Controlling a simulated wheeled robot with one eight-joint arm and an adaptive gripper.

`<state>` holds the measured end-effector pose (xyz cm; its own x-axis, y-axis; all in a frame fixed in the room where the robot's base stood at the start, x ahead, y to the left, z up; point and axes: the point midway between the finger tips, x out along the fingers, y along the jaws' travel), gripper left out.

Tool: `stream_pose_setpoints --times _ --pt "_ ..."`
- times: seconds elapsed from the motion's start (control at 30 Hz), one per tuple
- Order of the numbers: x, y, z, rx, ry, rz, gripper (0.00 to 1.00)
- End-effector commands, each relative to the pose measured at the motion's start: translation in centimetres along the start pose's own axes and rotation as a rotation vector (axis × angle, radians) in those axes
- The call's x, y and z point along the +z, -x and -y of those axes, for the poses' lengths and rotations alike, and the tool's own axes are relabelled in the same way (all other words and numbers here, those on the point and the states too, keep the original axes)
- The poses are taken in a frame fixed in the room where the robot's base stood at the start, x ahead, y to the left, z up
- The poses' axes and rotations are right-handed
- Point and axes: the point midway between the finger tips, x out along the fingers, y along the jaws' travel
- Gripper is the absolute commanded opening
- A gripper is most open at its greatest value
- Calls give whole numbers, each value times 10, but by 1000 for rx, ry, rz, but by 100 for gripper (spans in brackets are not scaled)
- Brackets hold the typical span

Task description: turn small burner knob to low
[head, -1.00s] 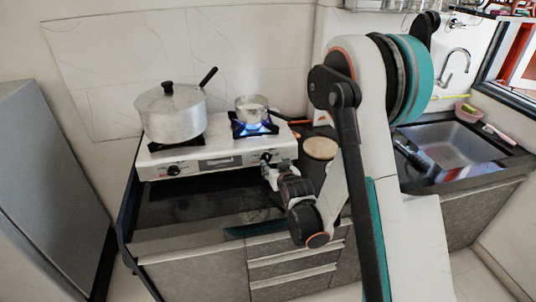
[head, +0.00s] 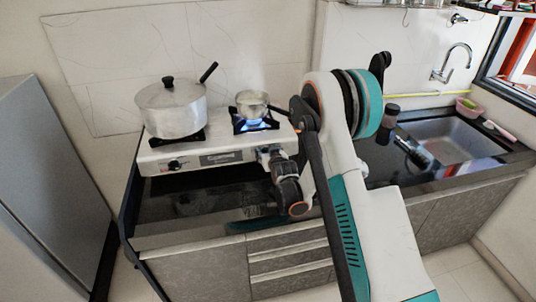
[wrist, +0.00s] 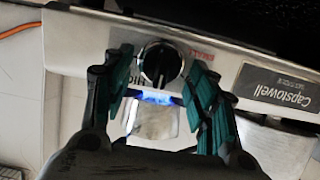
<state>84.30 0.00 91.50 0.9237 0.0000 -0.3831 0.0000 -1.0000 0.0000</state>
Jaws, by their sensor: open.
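The small burner knob (wrist: 161,63) is round and black with a pale pointer line, on the white stove front, beside red "SMALL" lettering. In the wrist view my gripper (wrist: 159,76) has its dark and teal fingers spread on either side of the knob; I cannot tell whether they touch it. In the head view my gripper (head: 266,153) is at the right end of the stove front (head: 220,158) and hides this knob. The small burner (head: 254,125) burns with a blue flame under a small pot (head: 252,104).
A large lidded pot (head: 172,110) stands on the left burner, above another knob (head: 175,164). An orange hose (wrist: 20,29) shows in the wrist view. The dark counter (head: 190,203) before the stove is mostly clear. A sink (head: 460,140) is at right.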

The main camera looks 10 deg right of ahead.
Motion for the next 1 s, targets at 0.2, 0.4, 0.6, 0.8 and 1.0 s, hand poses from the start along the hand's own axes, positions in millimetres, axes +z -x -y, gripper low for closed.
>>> stream_pose_setpoints --times 0.2,0.4,0.6,0.8,1.0 --pt "0 0 0 0 0 0 53" --pt "0 0 0 0 0 0 14" --pt "0 0 0 0 2 0 12" --pt "0 0 1 7 39 0 12" --pt "1 -1 3 26 146 0 12"
